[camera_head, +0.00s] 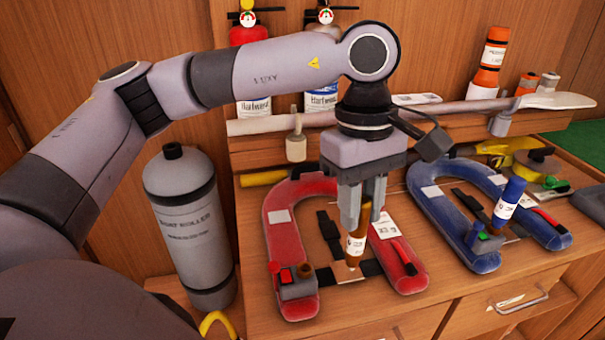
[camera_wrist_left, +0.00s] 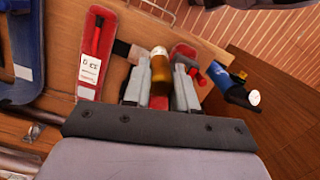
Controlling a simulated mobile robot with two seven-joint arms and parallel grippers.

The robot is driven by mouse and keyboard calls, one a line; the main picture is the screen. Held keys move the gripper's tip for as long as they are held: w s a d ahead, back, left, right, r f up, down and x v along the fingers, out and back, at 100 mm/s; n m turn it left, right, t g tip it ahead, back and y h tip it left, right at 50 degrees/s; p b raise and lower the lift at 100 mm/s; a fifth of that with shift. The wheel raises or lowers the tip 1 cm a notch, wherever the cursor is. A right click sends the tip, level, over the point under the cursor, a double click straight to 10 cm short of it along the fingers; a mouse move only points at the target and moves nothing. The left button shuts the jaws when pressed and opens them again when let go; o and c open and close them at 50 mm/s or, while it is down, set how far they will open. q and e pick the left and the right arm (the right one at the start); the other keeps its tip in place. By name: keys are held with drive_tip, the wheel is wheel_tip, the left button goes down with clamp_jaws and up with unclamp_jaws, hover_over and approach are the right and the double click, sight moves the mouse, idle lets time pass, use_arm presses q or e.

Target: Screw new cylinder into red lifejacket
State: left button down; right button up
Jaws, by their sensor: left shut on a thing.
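The red lifejacket (camera_head: 278,235) lies flat on the wooden bench, its U opening toward the front. A grey inflator with a red cap and a dark brown round part (camera_head: 297,284) sits at its front left end. My left gripper (camera_head: 362,215) points down over the jacket and is shut on a brown-gold cylinder (camera_head: 356,243) with a white label. The cylinder hangs upright, right of the inflator and apart from it. The left wrist view shows the cylinder (camera_wrist_left: 160,67) between the fingers and the red lifejacket (camera_wrist_left: 90,60) behind. My right gripper is not in view.
A blue lifejacket (camera_head: 440,205) with a blue cylinder (camera_head: 508,198) lies to the right. A large grey tank (camera_head: 183,225) stands left of the bench. A paddle (camera_head: 450,107), extinguishers (camera_head: 250,35) and an orange flare-like tube (camera_head: 490,60) are behind. A drawer handle (camera_head: 520,300) juts out in front.

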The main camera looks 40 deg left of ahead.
use_arm(q)
drive_tip(key=s+a+r+n+t+b, duration=0.1)
drive_tip(key=s+a+r+n, duration=0.35)
drive_tip(key=a+n, duration=0.3)
drive_tip(key=f+b, duration=0.3)
drive_tip(key=w+f+b, duration=0.1)
drive_tip(key=f+b, duration=0.1)
drive_tip(key=shift+d+f, duration=0.15)
drive_tip(key=shift+d, duration=0.25)
idle(0.9)
drive_tip(key=shift+f, duration=0.1)
